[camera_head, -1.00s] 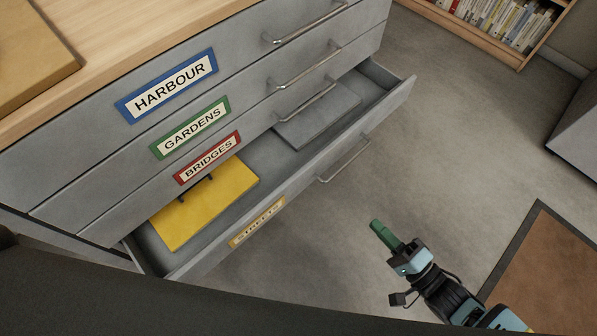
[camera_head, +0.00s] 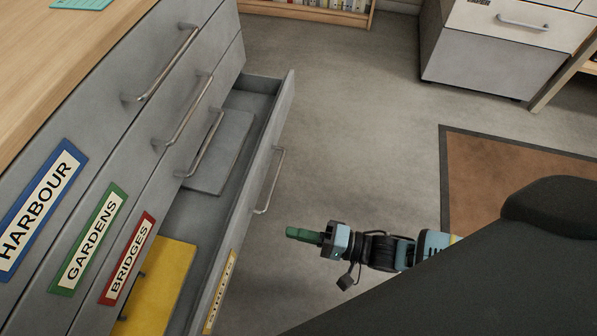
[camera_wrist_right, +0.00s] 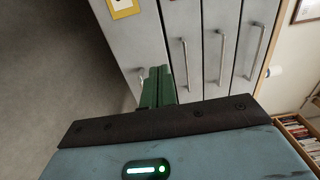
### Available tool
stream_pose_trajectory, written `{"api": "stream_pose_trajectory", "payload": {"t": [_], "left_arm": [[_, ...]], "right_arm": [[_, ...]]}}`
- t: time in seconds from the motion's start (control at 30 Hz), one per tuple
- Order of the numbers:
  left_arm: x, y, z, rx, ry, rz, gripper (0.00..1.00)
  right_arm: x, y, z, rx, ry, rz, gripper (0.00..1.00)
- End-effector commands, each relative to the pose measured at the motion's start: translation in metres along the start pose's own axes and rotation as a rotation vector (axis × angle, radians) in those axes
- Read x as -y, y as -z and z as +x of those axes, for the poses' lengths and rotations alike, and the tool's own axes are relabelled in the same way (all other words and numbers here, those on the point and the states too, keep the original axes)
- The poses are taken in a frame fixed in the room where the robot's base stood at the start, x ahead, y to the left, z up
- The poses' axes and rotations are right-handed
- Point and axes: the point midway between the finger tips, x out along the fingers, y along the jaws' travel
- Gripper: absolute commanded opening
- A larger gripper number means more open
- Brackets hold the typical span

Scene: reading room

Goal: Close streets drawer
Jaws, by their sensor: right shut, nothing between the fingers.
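The streets drawer (camera_head: 276,128) is the lowest one in view, with a yellow-framed label (camera_head: 218,295), and it stands pulled out. Inside lie a yellow folder (camera_head: 160,285) and a grey flat item (camera_head: 222,155). Its handle (camera_head: 270,180) is on the front face. My right gripper (camera_head: 290,232) is shut and empty, with green fingers, to the right of the drawer front and apart from it in the head view. In the right wrist view the green fingers (camera_wrist_right: 157,85) point toward the grey drawer fronts, and the yellow-framed label (camera_wrist_right: 122,6) shows at the top. My left gripper is out of view.
Above it, the bridges (camera_head: 128,258), gardens (camera_head: 88,240) and harbour (camera_head: 42,210) drawers are shut. A brown mat (camera_head: 490,180) lies on the floor at right. Another cabinet (camera_head: 480,65) stands at the back right. The grey floor between is clear.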

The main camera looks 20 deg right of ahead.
Motion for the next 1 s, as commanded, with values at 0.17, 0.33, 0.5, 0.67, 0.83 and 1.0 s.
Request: {"api": "stream_pose_trajectory", "payload": {"t": [0.17,0.33,0.5,0.67,0.83,1.0], "left_arm": [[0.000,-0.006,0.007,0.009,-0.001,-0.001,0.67],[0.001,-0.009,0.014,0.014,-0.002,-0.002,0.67],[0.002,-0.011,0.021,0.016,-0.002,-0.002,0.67],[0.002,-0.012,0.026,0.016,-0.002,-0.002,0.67],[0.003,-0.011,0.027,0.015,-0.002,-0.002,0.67],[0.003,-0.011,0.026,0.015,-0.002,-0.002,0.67]], "right_arm": [[-0.001,0.000,0.036,0.001,0.003,0.001,0.00],[-0.002,-0.001,0.066,0.001,0.002,0.001,0.00],[-0.002,0.000,0.091,0.001,0.001,0.001,0.00],[-0.002,0.000,0.104,0.000,0.000,0.000,0.00],[-0.001,0.000,0.108,0.000,-0.001,-0.001,0.00],[0.000,0.000,0.108,0.000,-0.001,-0.001,0.00]]}}
